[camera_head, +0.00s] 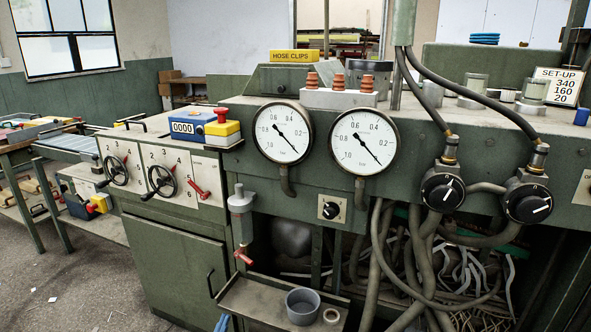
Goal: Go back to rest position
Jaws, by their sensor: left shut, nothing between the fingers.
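Only a small part of my left gripper (222,323) shows, as narrow blue tips at the bottom edge of the head view, left of the lower tray. It is shut and empty. The rest of it and its arm are below the frame. My right gripper is not in view.
A green machine panel with two round gauges (283,132) (363,141) and two black knobs (442,189) stands ahead. A lower tray (255,300) holds a grey cup (303,306) and a ring. Hoses hang at right. Open floor (70,290) lies at left.

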